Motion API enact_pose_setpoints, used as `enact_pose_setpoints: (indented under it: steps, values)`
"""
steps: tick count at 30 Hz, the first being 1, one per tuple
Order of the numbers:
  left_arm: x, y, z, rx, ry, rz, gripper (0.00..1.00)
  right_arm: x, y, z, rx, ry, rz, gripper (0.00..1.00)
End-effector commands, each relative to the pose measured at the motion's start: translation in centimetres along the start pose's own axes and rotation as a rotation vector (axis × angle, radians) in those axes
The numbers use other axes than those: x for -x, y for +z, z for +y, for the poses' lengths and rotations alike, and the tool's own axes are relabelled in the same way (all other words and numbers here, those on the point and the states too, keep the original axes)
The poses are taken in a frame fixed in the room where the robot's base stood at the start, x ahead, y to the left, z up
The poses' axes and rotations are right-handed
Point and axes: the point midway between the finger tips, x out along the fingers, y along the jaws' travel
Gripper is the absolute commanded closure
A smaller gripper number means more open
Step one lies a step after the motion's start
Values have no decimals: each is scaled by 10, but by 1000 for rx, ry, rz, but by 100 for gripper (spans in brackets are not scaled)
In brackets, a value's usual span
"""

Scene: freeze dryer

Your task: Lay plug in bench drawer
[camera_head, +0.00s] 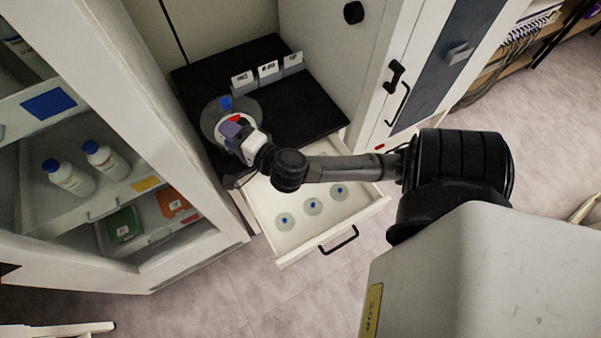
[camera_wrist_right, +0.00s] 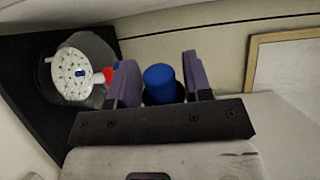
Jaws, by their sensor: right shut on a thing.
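My right gripper (camera_head: 229,121) has purple fingers and is over the black bench top at the back left. In the right wrist view its fingers (camera_wrist_right: 160,84) are shut on the plug, a blue cylinder (camera_wrist_right: 161,80) with a dark part below it. In the head view a blue piece (camera_head: 226,102) shows just past the fingertips; I cannot tell if it is the plug. The white bench drawer (camera_head: 264,199) is pulled open in front of the bench top, partly hidden by my right arm. Three pale discs with blue centres lie in it. My left gripper is not in view.
A white perforated disc (camera_wrist_right: 76,73) with a red piece beside it sits by the gripper, over a grey round part. Label cards (camera_head: 268,70) stand at the back of the bench top (camera_head: 300,108). A cabinet with bottles (camera_head: 70,178) is at left.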

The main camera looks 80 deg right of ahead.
Motion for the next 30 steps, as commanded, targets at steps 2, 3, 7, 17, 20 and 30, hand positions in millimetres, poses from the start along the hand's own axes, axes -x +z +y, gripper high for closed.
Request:
enact_pose_setpoints:
  steps: [2,3,7,17,20,30]
  values:
    - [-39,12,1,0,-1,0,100,5,-12,54,10,6,-49,78]
    - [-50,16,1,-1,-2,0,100,8,-18,70,10,7,-74,78]
    - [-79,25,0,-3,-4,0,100,14,-31,116,12,5,-154,78]
    - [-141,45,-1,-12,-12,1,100,30,-61,218,8,0,-309,78]
    - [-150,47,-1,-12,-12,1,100,33,-66,233,10,-1,-341,78]
    - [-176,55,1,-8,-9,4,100,41,-79,277,12,-1,-398,78]
